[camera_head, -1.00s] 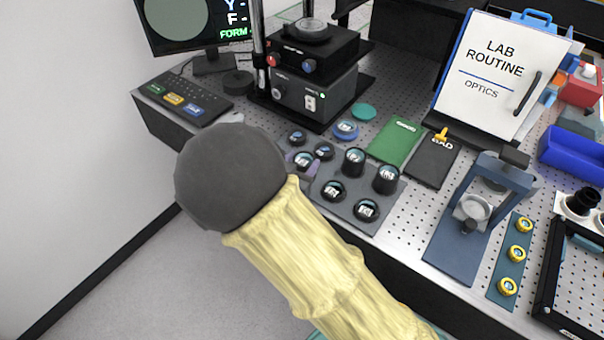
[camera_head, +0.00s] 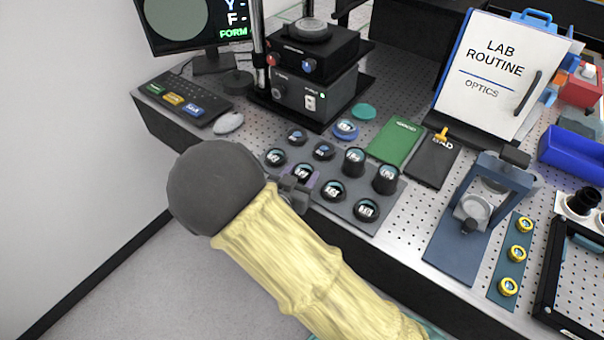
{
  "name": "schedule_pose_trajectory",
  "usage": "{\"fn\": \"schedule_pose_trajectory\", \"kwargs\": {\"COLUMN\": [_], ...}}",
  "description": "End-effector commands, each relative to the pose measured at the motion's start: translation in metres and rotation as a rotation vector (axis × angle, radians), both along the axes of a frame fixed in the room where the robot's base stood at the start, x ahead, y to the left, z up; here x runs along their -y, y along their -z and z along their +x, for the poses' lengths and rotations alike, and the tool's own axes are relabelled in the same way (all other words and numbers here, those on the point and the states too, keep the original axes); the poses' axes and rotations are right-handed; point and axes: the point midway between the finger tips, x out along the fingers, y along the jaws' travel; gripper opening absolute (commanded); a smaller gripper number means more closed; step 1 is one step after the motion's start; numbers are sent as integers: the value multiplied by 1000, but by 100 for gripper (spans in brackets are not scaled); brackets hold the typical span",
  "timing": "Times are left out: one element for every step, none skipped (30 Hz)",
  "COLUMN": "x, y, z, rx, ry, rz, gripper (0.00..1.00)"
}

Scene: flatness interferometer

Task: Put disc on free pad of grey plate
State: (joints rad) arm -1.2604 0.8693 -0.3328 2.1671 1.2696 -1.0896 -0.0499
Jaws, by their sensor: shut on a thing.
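The grey plate (camera_head: 348,218) lies at the front edge of the bench and carries several dark round pieces with shiny tops. Some are low, such as one at its back left (camera_head: 275,157), and some are taller, such as one at its right (camera_head: 386,178). My gripper (camera_head: 302,180) is at the plate's left front, partly hidden behind my arm. It is shut on a dark disc (camera_head: 302,171) with a shiny top. The disc is over or on the front-left part of the plate; I cannot tell whether it touches. The surface under it is hidden.
Behind the plate are a blue ring piece (camera_head: 345,129), a green GOOD pad (camera_head: 395,140) and a dark BAD pad (camera_head: 431,160). The instrument (camera_head: 312,85) stands at the back. A blue stand (camera_head: 461,250) is to the right. Perforated bench between them is bare.

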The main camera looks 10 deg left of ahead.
Motion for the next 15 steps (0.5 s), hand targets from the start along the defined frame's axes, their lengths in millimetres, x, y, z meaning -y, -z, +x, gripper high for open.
{"fn": "schedule_pose_trajectory", "kwargs": {"x": [0, 0, 0, 0, -1, -1, -1, -1, 0, 0, 0, 0, 1, 1, 1], "y": [0, 0, 0, 0, 0, 0, 0, 0, 0, 0, 0, -1, -2, -3, -5], "z": [0, 0, 0, 0, 0, 0, 0, 0, 0, 0, 0, 0, 0, 1, 1], "rx": [0, 0, 0, 0, 0, 0, 0, 0, 0, 0, 0, 0, 0, 0, 1], "ry": [0, 0, -1, -1, -1, -1, -1, -1, -1, -1, 0, 1, 1, 2, 3], "rz": [0, 0, 0, 0, 0, 0, 0, 0, 0, 0, 0, 0, 1, 1, 0], "gripper": [55, 61, 69, 71, 71, 71, 71, 71, 71, 71, 71, 71, 71, 71, 71]}}
